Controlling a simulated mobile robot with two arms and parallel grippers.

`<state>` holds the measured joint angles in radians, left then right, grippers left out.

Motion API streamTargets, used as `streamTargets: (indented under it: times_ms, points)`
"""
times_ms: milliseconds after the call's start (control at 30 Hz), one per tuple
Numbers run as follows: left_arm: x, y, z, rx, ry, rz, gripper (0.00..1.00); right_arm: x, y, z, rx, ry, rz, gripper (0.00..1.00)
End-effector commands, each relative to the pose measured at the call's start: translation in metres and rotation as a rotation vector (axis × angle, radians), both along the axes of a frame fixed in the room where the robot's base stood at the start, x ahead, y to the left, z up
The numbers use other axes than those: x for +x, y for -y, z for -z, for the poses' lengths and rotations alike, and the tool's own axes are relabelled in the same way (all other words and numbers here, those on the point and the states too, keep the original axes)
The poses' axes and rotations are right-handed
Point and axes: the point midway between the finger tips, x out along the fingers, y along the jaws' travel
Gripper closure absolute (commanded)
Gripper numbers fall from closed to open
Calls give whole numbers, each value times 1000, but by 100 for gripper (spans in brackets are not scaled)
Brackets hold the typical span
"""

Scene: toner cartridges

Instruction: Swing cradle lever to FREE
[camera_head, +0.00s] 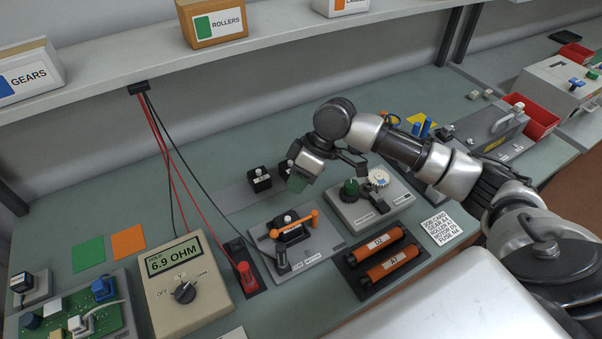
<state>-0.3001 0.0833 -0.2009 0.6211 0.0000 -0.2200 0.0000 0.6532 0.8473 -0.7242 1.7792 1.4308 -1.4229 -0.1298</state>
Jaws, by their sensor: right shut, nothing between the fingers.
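A grey cradle plate (317,255) sits on the bench in the middle, with a dark motor-like block on it. An orange lever (309,219) lies across the block, running from lower left to upper right. The small labels on the plate are too small to read surely, so I cannot tell which marked position the lever is at. My right gripper (297,184) is shut and empty, above and behind the cradle, apart from the lever. Its arm comes in from the right. My left gripper is not in view.
A meter (185,307) reading 6.9 OHM stands left of the cradle, with red and black leads nearby. Orange rollers (393,262) lie in a dark tray in front. A shelf (120,75) runs above.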

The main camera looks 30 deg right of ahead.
Motion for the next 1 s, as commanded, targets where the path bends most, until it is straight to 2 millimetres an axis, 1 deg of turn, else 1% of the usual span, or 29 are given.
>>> streamTargets:
  times_ms: [33, 200, 267, 400, 533, 1000]
  points:
    - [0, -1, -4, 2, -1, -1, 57, -1, -6, 9, 2, -5, -2, 100]
    - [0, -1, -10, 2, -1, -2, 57, 0, -24, 41, 2, -5, 0, 100]
    - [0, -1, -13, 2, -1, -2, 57, -1, -30, 49, 1, -4, -2, 100]
    - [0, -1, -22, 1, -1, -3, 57, -14, -43, 57, -1, -1, -3, 100]
    - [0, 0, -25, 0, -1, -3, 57, -21, -50, 63, -1, -1, -2, 100]
    - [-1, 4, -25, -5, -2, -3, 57, -23, -53, 66, -1, 1, -3, 100]
